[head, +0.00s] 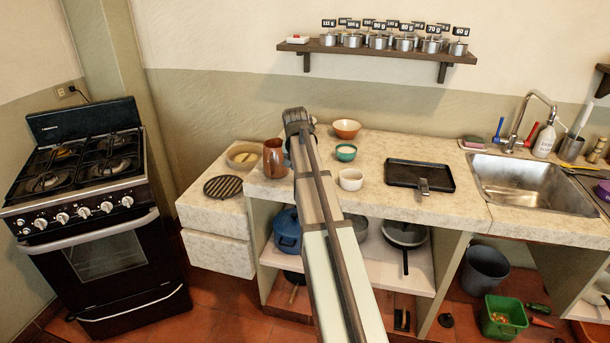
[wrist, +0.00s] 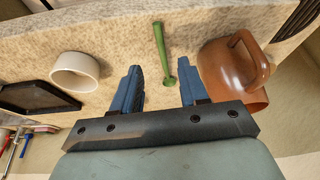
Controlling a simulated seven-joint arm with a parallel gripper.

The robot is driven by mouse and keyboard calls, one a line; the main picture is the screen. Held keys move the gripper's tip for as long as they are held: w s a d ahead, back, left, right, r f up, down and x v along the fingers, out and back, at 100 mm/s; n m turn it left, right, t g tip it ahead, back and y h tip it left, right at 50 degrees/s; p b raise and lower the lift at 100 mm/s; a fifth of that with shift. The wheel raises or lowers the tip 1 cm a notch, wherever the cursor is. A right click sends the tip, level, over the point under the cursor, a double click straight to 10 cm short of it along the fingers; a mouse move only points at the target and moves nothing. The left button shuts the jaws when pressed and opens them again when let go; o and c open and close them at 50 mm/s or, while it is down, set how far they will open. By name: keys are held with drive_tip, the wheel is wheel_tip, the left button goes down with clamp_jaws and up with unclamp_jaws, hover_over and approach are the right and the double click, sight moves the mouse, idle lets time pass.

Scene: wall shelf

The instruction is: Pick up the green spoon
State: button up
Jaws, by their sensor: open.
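In the head view my gripper (head: 298,117) is over the counter, and my arm hides the spoon.
A brown mug (wrist: 225,70) stands close to the right of the spoon in the wrist view. A white cup (wrist: 75,72) and a black pan (wrist: 38,97) are to the left. In the head view, a teal bowl (head: 345,152) and an orange bowl (head: 347,129) stand nearby.

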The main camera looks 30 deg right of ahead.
drive_tip(key=shift+x, duration=1.55)
drive_tip(key=shift+s+x, duration=0.2)
drive_tip(key=shift+x, duration=2.45)
drive_tip(key=shift+a+f, duration=0.1)
drive_tip(key=shift+a, duration=0.1)
clamp_jaws()
